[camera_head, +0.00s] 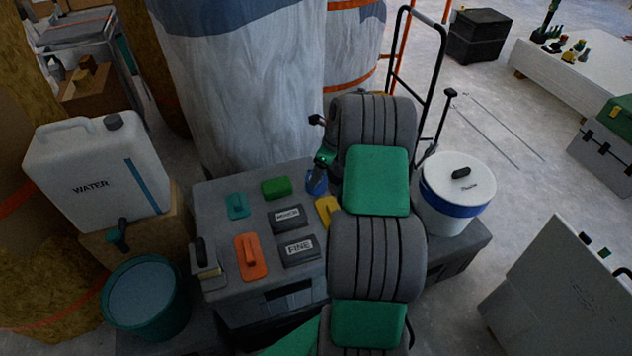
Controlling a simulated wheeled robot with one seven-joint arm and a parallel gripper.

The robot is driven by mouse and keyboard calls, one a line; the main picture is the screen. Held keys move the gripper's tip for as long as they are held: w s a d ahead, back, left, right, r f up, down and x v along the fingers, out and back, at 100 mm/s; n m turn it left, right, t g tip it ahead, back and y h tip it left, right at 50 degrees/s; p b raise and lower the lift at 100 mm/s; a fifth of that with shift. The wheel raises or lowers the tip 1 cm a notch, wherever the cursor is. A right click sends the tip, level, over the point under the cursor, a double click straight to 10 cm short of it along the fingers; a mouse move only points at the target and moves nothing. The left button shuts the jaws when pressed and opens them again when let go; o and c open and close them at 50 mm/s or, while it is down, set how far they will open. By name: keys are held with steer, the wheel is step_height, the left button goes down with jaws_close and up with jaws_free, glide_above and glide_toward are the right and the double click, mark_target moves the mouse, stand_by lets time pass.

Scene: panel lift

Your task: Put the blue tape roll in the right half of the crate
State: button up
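A small blue round thing (316,182), which looks like the blue tape roll, is at the back right of a grey box top, partly hidden by my arm. My gripper (322,160) is just above or at it, left of my arm. The fingers are small, dark and partly covered, so I cannot tell whether they are open or touching the blue thing. No open crate with two halves is clearly visible. A dark lidded box (477,36) stands on the floor at the back right.
The grey box top (217,210) carries orange and teal floats, a green block (276,187), two labelled sanding blocks and a yellow piece (328,210). A water canister (95,170) and teal bucket (147,298) are left. A white bucket (457,195) is right of my arm.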

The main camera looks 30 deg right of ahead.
steer(key=x, duration=0.5)
steer(key=shift+w+a+f+b, duration=0.1)
steer(key=shift+w+f+b, duration=0.1)
steer(key=shift+b, duration=0.1)
steer(key=shift+r, duration=0.1)
steer(key=shift+c, duration=0.4)
steer(key=shift+r, duration=0.1)
steer(key=c, duration=1.7)
